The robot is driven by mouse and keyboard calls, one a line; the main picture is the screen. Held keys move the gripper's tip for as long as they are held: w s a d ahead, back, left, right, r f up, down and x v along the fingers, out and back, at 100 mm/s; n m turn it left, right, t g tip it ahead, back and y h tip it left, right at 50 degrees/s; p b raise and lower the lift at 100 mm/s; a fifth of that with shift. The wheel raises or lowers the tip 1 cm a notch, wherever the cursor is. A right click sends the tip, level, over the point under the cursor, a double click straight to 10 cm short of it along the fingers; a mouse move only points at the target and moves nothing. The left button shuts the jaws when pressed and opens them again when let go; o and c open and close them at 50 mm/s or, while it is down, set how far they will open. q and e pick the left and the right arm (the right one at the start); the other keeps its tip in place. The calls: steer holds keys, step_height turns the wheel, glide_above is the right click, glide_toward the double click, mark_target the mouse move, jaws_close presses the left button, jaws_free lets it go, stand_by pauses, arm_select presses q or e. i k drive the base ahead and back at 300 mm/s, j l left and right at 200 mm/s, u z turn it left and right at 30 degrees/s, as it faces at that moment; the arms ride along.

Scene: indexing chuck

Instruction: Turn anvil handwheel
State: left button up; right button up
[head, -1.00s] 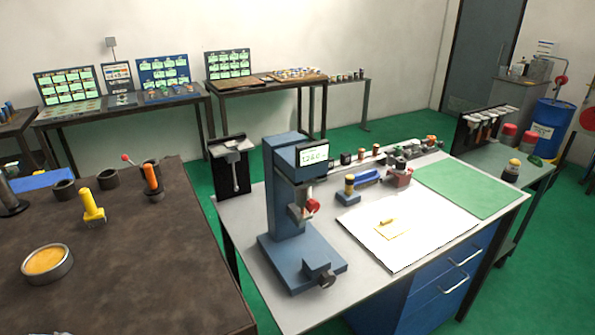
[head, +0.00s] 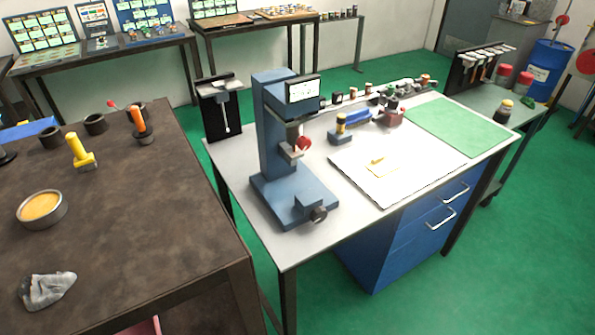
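A blue press-like tester (head: 275,150) stands on the left part of the grey-topped workbench (head: 292,248). It has a tall column and a small display (head: 303,88) at the top. A red knob (head: 304,143) sits on its side at mid-height. On the front of its base is a block with a dark round handwheel (head: 319,214), which looks like the anvil handwheel. Neither of my grippers is in view, and nothing touches the tester.
A white board (head: 385,175) with a small yellow piece and a green mat (head: 455,125) lie right of the tester. Open floor (head: 480,270) lies at the front right.

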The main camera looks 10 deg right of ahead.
mark_target(319, 214)
steer(key=i+l+z, duration=0.1)
steer(key=l, duration=0.35)
steer(key=i+l, duration=0.25)
steer(key=l, duration=0.15)
steer(key=i+l+z, duration=0.15)
steer(key=l, duration=0.3)
steer(key=i+l+z, duration=0.1)
steer(key=i+l, duration=0.15)
steer(key=l, duration=0.15)
